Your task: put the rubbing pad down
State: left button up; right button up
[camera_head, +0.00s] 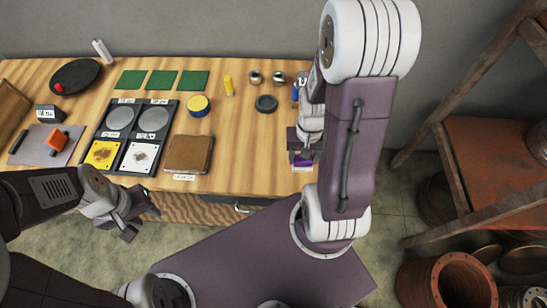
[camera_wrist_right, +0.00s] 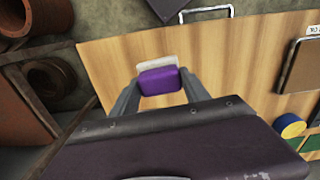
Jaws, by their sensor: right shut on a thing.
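The rubbing pad is a purple block (camera_wrist_right: 162,80) between the two fingers of my right gripper (camera_wrist_right: 160,88) in the wrist view. In the head view a small part of the purple pad (camera_head: 303,160) shows below my right gripper (camera_head: 305,146), at the table's front right edge. The gripper is shut on the pad. A white label or strip (camera_wrist_right: 156,62) lies just beside the pad; I cannot tell whether the pad touches the table. My left gripper (camera_head: 138,223) is open and empty, in front of the table's front edge.
The wooden table (camera_head: 235,150) has bare wood left of my right gripper. A brown block (camera_head: 188,154), a tray with round and square plates (camera_head: 113,165), a blue-yellow tin (camera_head: 199,106) and a dark disc (camera_head: 266,103) stand further left. A rusty shelf (camera_head: 490,155) is at right.

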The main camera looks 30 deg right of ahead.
jog(key=w+a+f, duration=0.1)
jog(key=w+f, duration=0.1)
jog(key=w, duration=0.1)
jog(key=w+a+f, duration=0.2)
jog(key=w, duration=0.2)
jog(key=w+a+f, duration=0.1)
jog(key=w+f, duration=0.2)
jog(key=shift+w+a, duration=0.35)
notch_tip(320, 180, down, 3)
jog(key=shift+s+r, duration=0.15)
jog(key=shift+r, duration=0.05)
jog(key=shift+f+p, duration=0.45)
jog(key=shift+f, duration=0.05)
jog(key=o, duration=1.5)
jog(key=shift+o, duration=0.2)
